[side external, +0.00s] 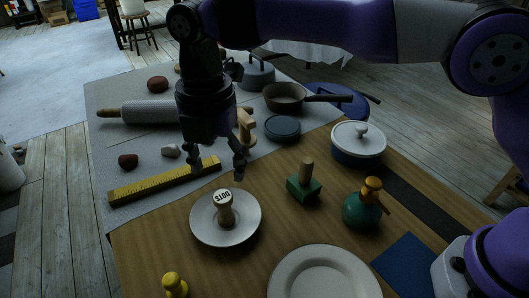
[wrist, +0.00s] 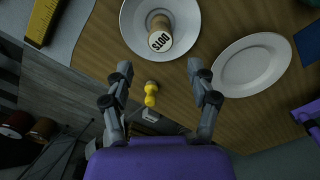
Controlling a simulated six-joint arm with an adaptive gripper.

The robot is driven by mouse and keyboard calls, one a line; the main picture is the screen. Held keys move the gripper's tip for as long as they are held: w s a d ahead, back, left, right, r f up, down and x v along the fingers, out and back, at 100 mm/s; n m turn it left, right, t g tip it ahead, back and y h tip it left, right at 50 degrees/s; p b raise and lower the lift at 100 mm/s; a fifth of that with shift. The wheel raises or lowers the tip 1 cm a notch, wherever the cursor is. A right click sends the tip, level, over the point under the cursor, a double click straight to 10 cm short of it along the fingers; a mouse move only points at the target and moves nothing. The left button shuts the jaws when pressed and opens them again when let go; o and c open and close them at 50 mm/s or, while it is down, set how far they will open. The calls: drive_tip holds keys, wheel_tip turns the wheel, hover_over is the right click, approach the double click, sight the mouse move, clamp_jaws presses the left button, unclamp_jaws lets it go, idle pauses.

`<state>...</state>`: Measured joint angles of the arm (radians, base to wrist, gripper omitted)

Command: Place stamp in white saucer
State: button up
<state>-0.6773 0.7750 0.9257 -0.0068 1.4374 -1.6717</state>
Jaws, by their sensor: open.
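The stamp (side external: 226,212), a short wooden cylinder with a lettered white face, stands in the white saucer (side external: 200,225). In the wrist view the stamp (wrist: 160,28) is inside the saucer (wrist: 188,40) at the top, its lettered face towards the camera. My gripper (side external: 217,162) is open, above the table and apart from the stamp. In the wrist view my gripper (wrist: 158,72) shows two spread fingers with nothing between their tips.
A white plate (side external: 325,285), a green block with wooden handle (side external: 304,184) and a green bottle (side external: 362,208) stand to the right. A yellow ruler (side external: 165,181) lies left. A small yellow object (side external: 174,285) is in front. A lidded pot (side external: 358,148) and pan (side external: 285,95) are behind.

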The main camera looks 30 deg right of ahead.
drive_tip(key=s+d+r+m+t+y, duration=0.1)
drive_tip(key=d+r+m+t, duration=0.1)
drive_tip(key=d+r+m, duration=0.85)
drive_tip(key=s+d+f+m+t, duration=0.1)
drive_tip(key=s+d+f+m, duration=0.1)
drive_tip(key=s+d+m, duration=0.4)
drive_tip(key=s+d+f+m+t+h, duration=0.1)
drive_tip(key=s+d+f+m+t, duration=0.1)
drive_tip(key=s+d+m, duration=0.4)
drive_tip(key=d+f+m, duration=0.1)
drive_tip(key=d+m, duration=0.3)
drive_tip(key=shift+d+f+t, duration=0.25)
drive_tip(key=shift+f+t, duration=0.05)
